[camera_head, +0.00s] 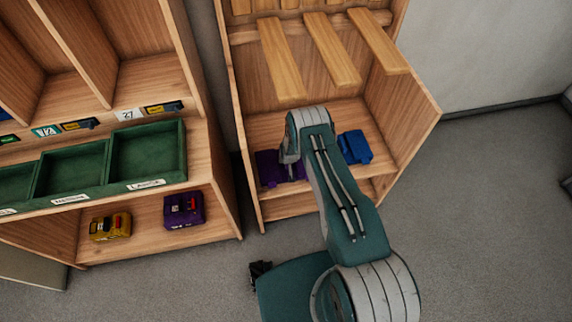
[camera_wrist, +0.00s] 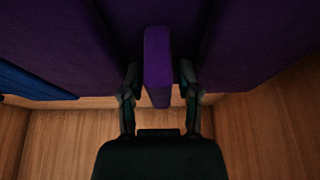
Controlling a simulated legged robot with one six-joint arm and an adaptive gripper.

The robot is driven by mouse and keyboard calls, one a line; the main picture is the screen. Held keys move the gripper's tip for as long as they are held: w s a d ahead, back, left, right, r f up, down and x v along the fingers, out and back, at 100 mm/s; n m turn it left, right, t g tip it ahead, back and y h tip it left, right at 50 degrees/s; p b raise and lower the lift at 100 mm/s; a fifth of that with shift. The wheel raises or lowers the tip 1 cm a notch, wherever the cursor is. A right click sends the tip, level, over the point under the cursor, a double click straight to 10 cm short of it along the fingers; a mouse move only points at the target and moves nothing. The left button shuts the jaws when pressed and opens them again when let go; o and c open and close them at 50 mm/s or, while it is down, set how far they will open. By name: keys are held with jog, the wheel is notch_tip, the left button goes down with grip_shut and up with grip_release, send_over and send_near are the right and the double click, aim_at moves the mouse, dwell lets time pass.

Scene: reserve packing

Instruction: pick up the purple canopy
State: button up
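A purple canopy (camera_head: 268,169) lies on the low shelf of the wooden rack, partly hidden behind my arm. In the wrist view its purple body (camera_wrist: 240,45) fills the upper part, with a raised purple handle (camera_wrist: 157,60) in the middle. My gripper (camera_wrist: 159,78) has one finger on each side of this handle. A narrow dark gap shows between each finger and the handle, so the fingers look open and not closed on it.
A blue pack (camera_head: 355,146) lies right of the canopy. Wooden slats (camera_head: 330,50) jut out above the shelf. At left, a wooden unit holds green trays (camera_head: 147,154), with a purple item (camera_head: 183,210) and a yellow item (camera_head: 110,226) below. Floor at right is clear.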

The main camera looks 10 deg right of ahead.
jog(key=shift+a, duration=0.1)
grip_shut()
jog(key=shift+r, duration=0.1)
jog(key=shift+r, duration=0.4)
notch_tip(320, 180, up, 2)
jog(key=shift+r, duration=0.2)
jog(key=s+d+r, duration=0.3)
jog(key=s+r, duration=0.6)
jog(key=s, duration=0.4)
jog(key=shift+s+r, duration=0.35)
jog(key=shift+r, duration=0.05)
